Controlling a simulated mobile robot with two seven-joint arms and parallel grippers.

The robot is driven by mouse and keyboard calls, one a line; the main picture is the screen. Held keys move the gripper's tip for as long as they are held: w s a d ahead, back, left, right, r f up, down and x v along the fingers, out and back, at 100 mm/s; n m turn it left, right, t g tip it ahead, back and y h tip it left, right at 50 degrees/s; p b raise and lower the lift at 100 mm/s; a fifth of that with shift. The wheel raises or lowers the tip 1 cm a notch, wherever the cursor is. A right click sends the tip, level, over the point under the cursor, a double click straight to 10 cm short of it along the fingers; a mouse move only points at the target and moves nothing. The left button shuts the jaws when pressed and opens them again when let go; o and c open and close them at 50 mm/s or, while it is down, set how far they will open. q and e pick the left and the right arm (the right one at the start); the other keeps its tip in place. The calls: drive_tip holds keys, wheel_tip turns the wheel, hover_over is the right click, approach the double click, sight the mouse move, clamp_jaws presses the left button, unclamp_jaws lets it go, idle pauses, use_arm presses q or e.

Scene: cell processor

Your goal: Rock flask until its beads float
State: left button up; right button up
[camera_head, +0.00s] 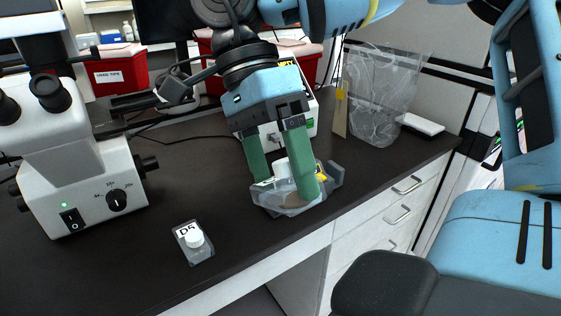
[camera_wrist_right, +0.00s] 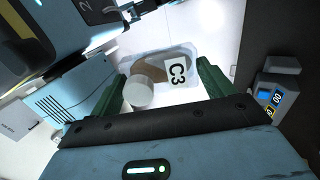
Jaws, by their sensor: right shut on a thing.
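A clear flask with a white cap (camera_head: 282,168) is between the green fingers of my right gripper (camera_head: 284,189), at the right front of the dark bench. The gripper is shut on it. In the right wrist view the flask (camera_wrist_right: 157,55) bears a C3 label (camera_wrist_right: 178,71) and has a round white cap (camera_wrist_right: 139,91). A brown patch (camera_wrist_right: 150,68) lies inside along one side; I cannot make out single beads. Whether the flask touches the bench is unclear. My left gripper is not in view.
A microscope (camera_head: 85,170) stands at left. A boxy device (camera_head: 305,112) is behind my gripper, with a clear bag-lined bin (camera_head: 385,95) to its right. Red bins (camera_head: 120,78) stand at the back.

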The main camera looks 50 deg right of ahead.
drive_tip(key=t+h+b, duration=0.1)
drive_tip(key=t+b, duration=0.1)
drive_tip(key=t, duration=0.2)
drive_tip(key=shift+s+f+b, duration=0.1)
drive_tip(key=shift+f+b, duration=0.05)
drive_tip(key=shift+b, duration=0.2)
drive_tip(key=shift+t+b, duration=0.35)
drive_tip(key=shift+t, duration=0.45)
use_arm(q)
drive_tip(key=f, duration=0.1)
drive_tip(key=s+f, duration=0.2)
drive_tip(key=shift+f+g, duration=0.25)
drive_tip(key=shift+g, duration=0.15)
use_arm(e)
drive_tip(key=shift+r+g+p, duration=0.35)
drive_tip(key=shift+g+p, duration=0.55)
drive_tip(key=shift+f+g+p, duration=0.1)
drive_tip(key=shift+g+p, duration=0.4)
drive_tip(key=shift+g, duration=0.5)
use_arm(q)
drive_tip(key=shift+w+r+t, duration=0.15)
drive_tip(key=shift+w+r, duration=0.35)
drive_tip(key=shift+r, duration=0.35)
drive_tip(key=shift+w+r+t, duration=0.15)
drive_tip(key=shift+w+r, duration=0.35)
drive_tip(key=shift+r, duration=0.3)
use_arm(e)
drive_tip(key=shift+f+g+y, duration=0.1)
drive_tip(key=shift+g+y, duration=0.4)
drive_tip(key=shift+g, duration=0.4)
